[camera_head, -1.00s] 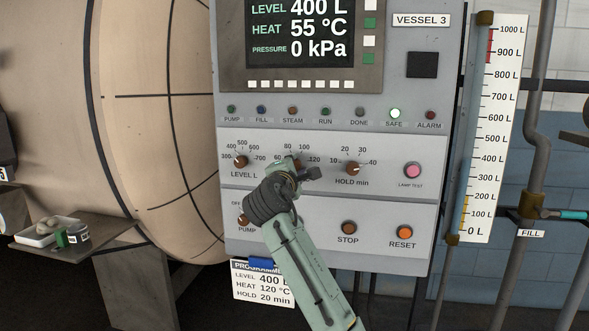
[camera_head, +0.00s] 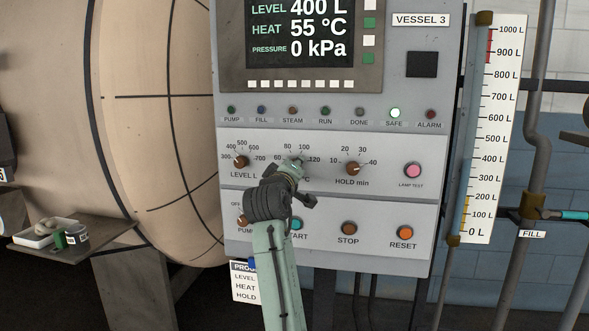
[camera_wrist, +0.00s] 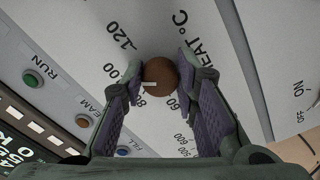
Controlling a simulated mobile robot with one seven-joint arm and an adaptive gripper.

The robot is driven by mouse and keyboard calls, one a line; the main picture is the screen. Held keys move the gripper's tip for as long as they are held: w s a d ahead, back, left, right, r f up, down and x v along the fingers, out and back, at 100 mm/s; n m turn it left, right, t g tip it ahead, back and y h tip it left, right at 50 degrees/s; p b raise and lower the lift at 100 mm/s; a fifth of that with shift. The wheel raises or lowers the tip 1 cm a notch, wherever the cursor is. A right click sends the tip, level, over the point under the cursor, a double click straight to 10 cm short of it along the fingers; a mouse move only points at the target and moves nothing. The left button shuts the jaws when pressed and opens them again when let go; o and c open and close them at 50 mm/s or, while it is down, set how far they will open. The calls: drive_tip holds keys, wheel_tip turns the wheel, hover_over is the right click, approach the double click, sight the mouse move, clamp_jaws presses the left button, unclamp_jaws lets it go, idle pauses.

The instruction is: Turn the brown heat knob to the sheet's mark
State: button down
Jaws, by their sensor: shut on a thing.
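The brown heat knob (camera_wrist: 160,76) sits between my gripper's two fingers (camera_wrist: 160,82) in the wrist view, with the pads pressed on its sides. A short white pointer line on the knob faces picture left, toward the 80 to 100 part of the scale. The 120 mark (camera_wrist: 125,36) is farther round, at upper left. In the head view my gripper (camera_head: 294,166) covers the knob and part of its scale. The programme sheet (camera_head: 244,284) hangs below the panel; its words LEVEL, HEAT and HOLD show, but its values are hidden behind my arm.
The level knob (camera_head: 241,162) is left of my gripper and the hold knob (camera_head: 353,168) is right. The start button is partly covered by my wrist; the stop (camera_head: 349,228) and reset (camera_head: 405,233) buttons are clear. The display (camera_head: 300,32) reads HEAT 55 °C.

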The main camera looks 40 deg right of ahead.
drive_tip(key=shift+w+a+f+m+p, duration=0.1)
drive_tip(key=shift+m+p, duration=0.1)
drive_tip(key=shift+m, duration=1.75)
drive_tip(key=shift+f+m+p, duration=0.1)
drive_tip(key=shift+m+p, duration=0.1)
drive_tip(key=shift+m, duration=2.05)
drive_tip(key=c, duration=1.2)
unclamp_jaws()
drive_tip(key=shift+r, duration=0.1)
drive_tip(key=shift+c, duration=0.2)
drive_tip(key=v, duration=1.2)
